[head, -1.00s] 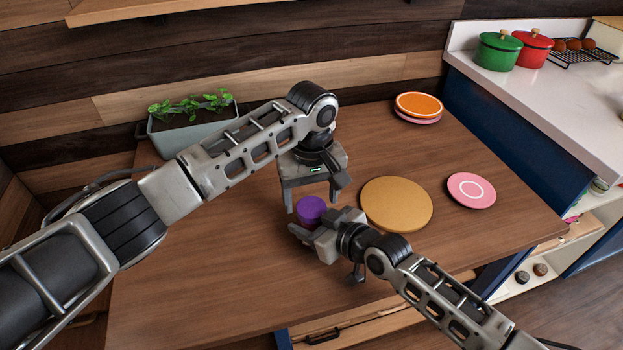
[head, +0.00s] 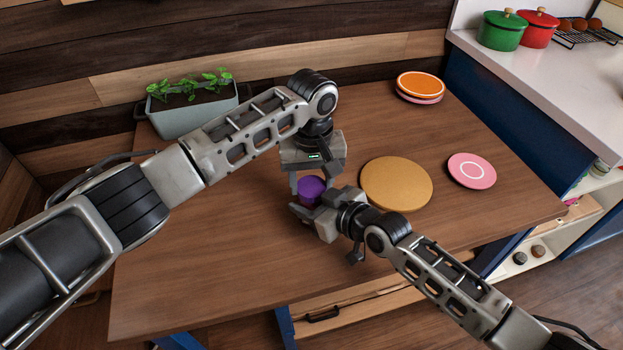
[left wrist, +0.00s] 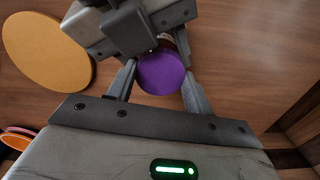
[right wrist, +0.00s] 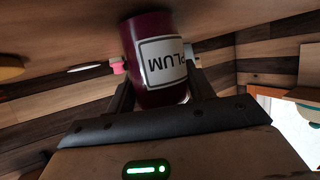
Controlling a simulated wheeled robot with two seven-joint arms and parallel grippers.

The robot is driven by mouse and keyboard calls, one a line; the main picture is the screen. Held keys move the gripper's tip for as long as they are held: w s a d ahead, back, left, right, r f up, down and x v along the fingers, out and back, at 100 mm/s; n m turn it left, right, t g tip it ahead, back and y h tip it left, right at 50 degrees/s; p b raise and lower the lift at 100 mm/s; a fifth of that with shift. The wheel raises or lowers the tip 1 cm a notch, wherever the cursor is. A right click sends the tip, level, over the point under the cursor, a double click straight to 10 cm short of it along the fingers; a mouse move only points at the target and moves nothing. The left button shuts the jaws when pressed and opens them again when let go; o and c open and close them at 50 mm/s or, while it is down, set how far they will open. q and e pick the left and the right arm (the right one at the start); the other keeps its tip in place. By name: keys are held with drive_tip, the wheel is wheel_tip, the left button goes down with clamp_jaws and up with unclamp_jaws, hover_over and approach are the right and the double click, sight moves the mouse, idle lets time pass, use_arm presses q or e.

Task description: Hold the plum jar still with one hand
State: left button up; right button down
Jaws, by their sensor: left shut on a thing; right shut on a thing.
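The plum jar (right wrist: 160,65) is dark plum red with a white label, shown upside down in the right wrist view. Its purple lid (head: 311,188) is on top, and it also shows round in the left wrist view (left wrist: 162,73). The jar appears upright on the table (head: 220,265). My right gripper (head: 313,207) reaches in from the side, shut on the jar's body. My left gripper (head: 311,181) comes down from above, its fingers shut on the lid from both sides. In the head view the grippers hide most of the jar's body.
A tan round board (head: 396,184) lies right of the jar, with a pink plate (head: 472,171) beyond it. Stacked plates (head: 420,86) sit at the back right, a planter (head: 190,105) at the back left. The table's front left is clear.

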use_arm(q)
drive_tip(key=shift+m, duration=0.9)
drive_tip(key=o, duration=1.1)
drive_tip(key=shift+r, duration=2.3)
drive_tip(key=shift+c, duration=0.4)
